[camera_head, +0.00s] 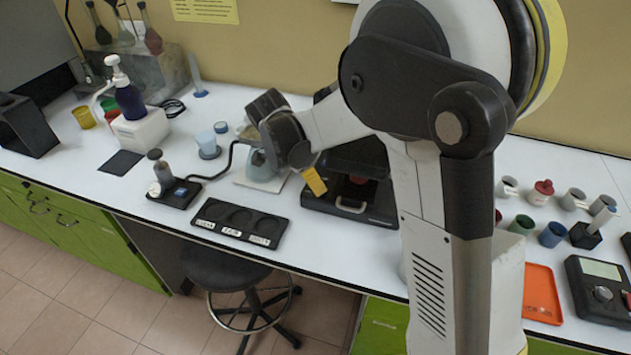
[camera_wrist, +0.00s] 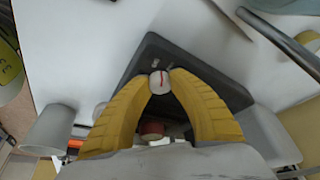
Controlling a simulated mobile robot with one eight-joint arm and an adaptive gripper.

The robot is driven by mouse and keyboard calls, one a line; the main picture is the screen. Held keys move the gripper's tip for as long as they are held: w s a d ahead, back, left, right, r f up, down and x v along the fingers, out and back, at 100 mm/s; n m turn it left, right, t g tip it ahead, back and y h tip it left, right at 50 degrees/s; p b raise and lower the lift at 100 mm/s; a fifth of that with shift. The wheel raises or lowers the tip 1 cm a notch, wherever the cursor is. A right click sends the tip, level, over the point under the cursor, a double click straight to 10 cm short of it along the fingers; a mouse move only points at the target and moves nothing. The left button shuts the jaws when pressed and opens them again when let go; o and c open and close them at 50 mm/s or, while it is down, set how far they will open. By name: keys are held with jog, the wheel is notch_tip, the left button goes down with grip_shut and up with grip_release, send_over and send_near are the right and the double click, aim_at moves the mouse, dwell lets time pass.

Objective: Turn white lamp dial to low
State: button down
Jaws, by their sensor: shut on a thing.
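In the wrist view, a small round white dial (camera_wrist: 160,84) with a red line across it sits on a dark grey panel (camera_wrist: 208,88). The red line runs roughly up and down in that view. Small pale labels show above the dial, too small to read. My gripper (camera_wrist: 161,77) has its yellow fingertips on both sides of the dial, closed on it. In the head view, a yellow part of my gripper (camera_head: 314,181) shows in front of a black device (camera_head: 325,201); the dial cannot be made out there, and my arm hides part of this area.
In the wrist view, a red round thing (camera_wrist: 152,129) shows between my fingers and a grey cup (camera_wrist: 50,128) stands left. In the head view, a black tray with round recesses (camera_head: 238,220) lies left of the black device. Several cups stand at the right.

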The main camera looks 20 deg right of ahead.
jog(key=shift+w+m+g, duration=0.1)
jog(key=shift+m+g, duration=0.4)
jog(key=shift+m, duration=1.1)
jog(key=c, duration=1.4)
grip_release()
jog(key=v, duration=1.2)
jog(key=shift+w, duration=0.1)
